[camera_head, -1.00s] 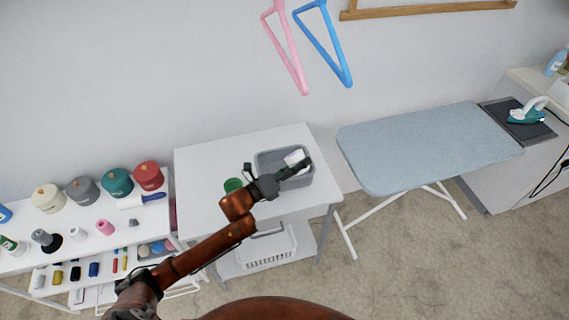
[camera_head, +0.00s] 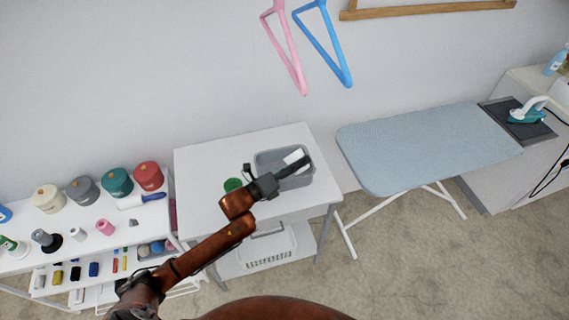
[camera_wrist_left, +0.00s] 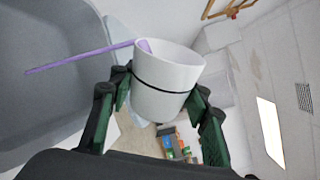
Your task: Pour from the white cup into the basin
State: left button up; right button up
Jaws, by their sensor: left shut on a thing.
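My left gripper (camera_head: 287,170) is shut on the white cup (camera_head: 294,157) over the grey basin (camera_head: 304,181) on the white table. In the left wrist view the cup (camera_wrist_left: 166,85) sits between both fingers, with a dark line around it. The room looks rolled sideways there, so the cup is tipped over towards the basin (camera_wrist_left: 45,60). A thin purple streak (camera_wrist_left: 85,57) runs from the cup's mouth across towards the basin. The cup's inside and where the streak ends are hard to see. My right gripper is not in view.
A shelf (camera_head: 100,224) with several pots and spools is at the left. An ironing board (camera_head: 430,145) stands right of the table. Pink and blue hangers (camera_head: 322,45) are above.

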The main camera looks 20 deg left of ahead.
pick_arm(q)
jog(key=shift+f+n, duration=0.25)
jog(key=shift+n, duration=0.45)
dwell(0.4)
jog(key=shift+w+a+r+n, duration=0.1)
jog(key=shift+r+n, duration=0.3)
jog(key=shift+n, duration=0.4)
dwell(0.5)
jog(key=shift+w+a+r+n, duration=0.35)
jog(key=shift+a+n, duration=0.25)
jog(key=shift+n, duration=0.2)
dwell(0.5)
jog(key=shift+w+a+f+n, duration=0.25)
jog(key=shift+f+n, duration=0.15)
jog(key=shift+n, duration=0.6)
dwell(0.5)
jog(key=shift+s, duration=0.1)
jog(key=d+m, duration=0.1)
jog(key=s+m, duration=0.1)
jog(key=m, duration=0.1)
jog(key=shift+d+m, duration=0.3)
jog(key=shift+d, duration=0.05)
